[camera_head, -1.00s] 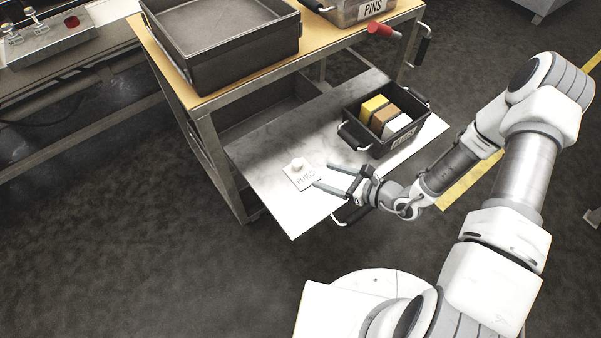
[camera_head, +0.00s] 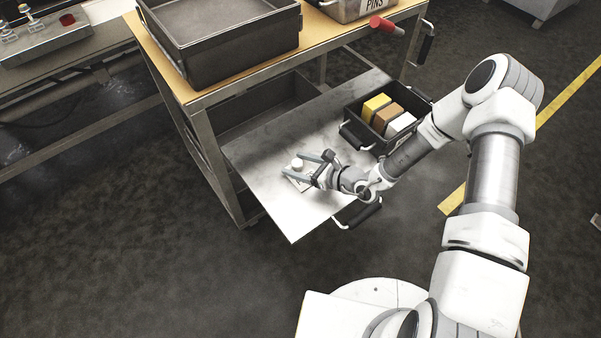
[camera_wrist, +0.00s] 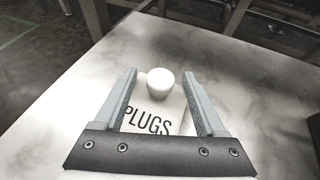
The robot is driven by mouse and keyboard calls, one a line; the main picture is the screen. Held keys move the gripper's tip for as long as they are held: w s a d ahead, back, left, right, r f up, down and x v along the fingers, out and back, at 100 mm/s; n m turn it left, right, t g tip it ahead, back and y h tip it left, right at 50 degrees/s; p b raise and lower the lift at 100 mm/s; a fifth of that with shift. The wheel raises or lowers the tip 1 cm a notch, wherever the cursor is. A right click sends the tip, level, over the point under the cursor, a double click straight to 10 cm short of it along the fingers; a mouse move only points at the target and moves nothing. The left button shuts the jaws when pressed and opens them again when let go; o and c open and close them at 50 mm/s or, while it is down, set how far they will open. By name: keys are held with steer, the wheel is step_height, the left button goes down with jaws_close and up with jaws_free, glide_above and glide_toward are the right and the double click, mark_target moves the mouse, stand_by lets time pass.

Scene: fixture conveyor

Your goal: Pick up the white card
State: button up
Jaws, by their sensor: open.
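The white card (camera_wrist: 150,119) lies flat on the metal shelf (camera_head: 290,215) and bears the word PLUGS in the wrist view. A round white knob (camera_wrist: 160,83) stands up from it near its far edge. My gripper (camera_wrist: 165,76) is open. Its two fingers lie to either side of the knob and apart from it. In the head view, my gripper (camera_head: 301,165) is over the card, and the knob (camera_head: 297,163) shows between the fingers. My gripper hides much of the card there, and its base hides the card's near part in the wrist view.
A black bin (camera_head: 353,140) with yellow, brown and white blocks stands on the shelf to the right of my gripper. The wooden-topped upper level (camera_head: 203,101) carries a large dark tray (camera_head: 230,48). The shelf in front of the card is clear.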

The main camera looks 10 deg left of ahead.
jaws_close()
steer(key=shift+r, duration=0.15)
stand_by(0.4)
